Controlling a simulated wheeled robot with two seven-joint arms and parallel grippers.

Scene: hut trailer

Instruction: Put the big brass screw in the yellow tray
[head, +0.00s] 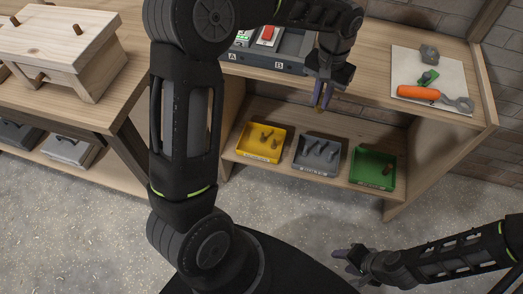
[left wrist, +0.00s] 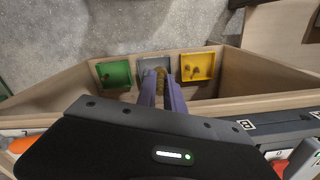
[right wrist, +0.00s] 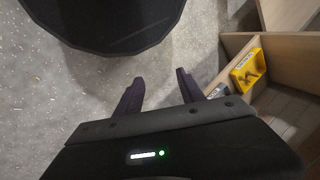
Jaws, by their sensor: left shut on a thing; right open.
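My left gripper (head: 321,95) is shut on a brass screw, whose tip (head: 319,108) shows just below the fingers in the head view. In the left wrist view the brass screw (left wrist: 161,76) shows between the purple fingertips (left wrist: 160,90). The gripper is in front of the upper shelf's edge, above the lower shelf. The yellow tray (head: 256,156) is on the lower shelf, left of and below the gripper, with several small pieces in it. It also shows in the left wrist view (left wrist: 206,61). My right gripper (head: 347,258) is open and empty, low over the floor.
A grey tray (head: 314,170) and a green tray (head: 372,183) stand right of the yellow one, both holding small parts. The upper shelf (head: 375,65) carries a dark box with a red switch and a light board (head: 440,65) with an orange-handled tool.

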